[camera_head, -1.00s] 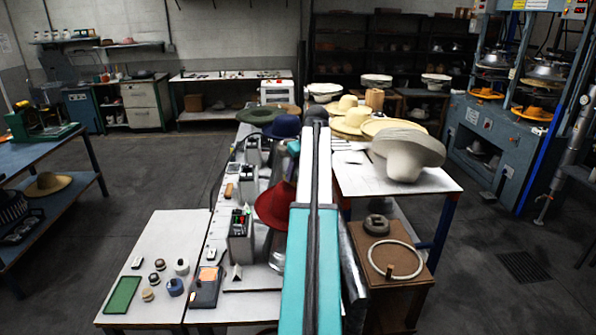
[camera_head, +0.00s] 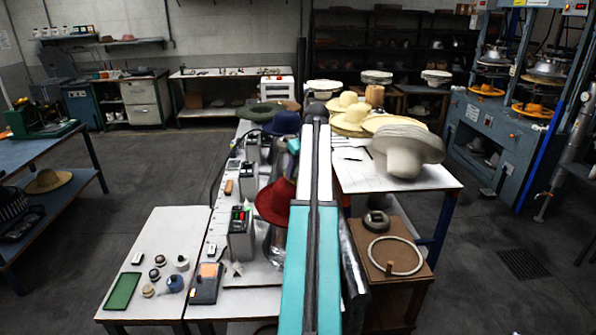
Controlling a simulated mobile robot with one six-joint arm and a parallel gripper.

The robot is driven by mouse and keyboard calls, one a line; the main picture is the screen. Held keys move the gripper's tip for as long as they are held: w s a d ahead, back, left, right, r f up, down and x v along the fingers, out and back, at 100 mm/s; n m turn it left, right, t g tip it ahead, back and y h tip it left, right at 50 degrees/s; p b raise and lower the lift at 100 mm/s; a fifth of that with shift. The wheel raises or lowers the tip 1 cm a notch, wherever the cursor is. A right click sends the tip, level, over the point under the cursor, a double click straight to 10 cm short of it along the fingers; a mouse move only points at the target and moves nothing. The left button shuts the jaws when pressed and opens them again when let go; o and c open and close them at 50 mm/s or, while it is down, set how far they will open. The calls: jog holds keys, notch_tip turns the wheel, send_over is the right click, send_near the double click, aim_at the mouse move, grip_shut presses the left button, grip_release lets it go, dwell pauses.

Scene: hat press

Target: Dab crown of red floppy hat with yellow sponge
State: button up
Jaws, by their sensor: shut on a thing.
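My teal and grey arm reaches away from me up the middle of the picture. A small dark and teal part, probably of my wrist, shows just above and right of the hat. My gripper's fingers are hidden behind the arm. I cannot make out a yellow sponge. Whether anything touches the crown cannot be seen.
Grey upright devices (camera_head: 240,233) stand on the table close left of the hat. Green (camera_head: 262,111) and blue (camera_head: 284,123) hats lie beyond. A large grey hat (camera_head: 403,150) stands on the right table. A wooden stand (camera_head: 412,229) holds a white ring (camera_head: 395,256).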

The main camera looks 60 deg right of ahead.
jog(key=shift+f, duration=0.55)
dwell(1.2)
jog(key=shift+r+p, duration=0.85)
jog(key=shift+r, duration=2.65)
jog(key=w+a+f+n+b, duration=0.1)
jog(key=w+a+f+b, duration=0.15)
jog(key=w+a, duration=0.6)
jog(key=w+a+f+y+b, duration=0.15)
jog(key=w+a+f, duration=0.3)
jog(key=a, duration=0.75)
jog(key=w+a+f+n+h+b, duration=0.1)
jog(key=w+a+f+b, duration=0.15)
jog(key=w+a, duration=0.6)
jog(key=a+f+b, duration=0.2)
jog(key=a+f, duration=0.1)
jog(key=a, duration=1)
jog(key=a+f+n+y+b, duration=0.1)
jog(key=a+f+b, duration=0.1)
jog(key=a, duration=1.1)
jog(key=a+f+n+b, duration=0.1)
jog(key=a+f+b, duration=0.2)
jog(key=a, duration=1)
jog(key=shift+w+a+f, duration=0.35)
jog(key=shift+a+f, duration=0.05)
jog(key=shift+f, duration=0.2)
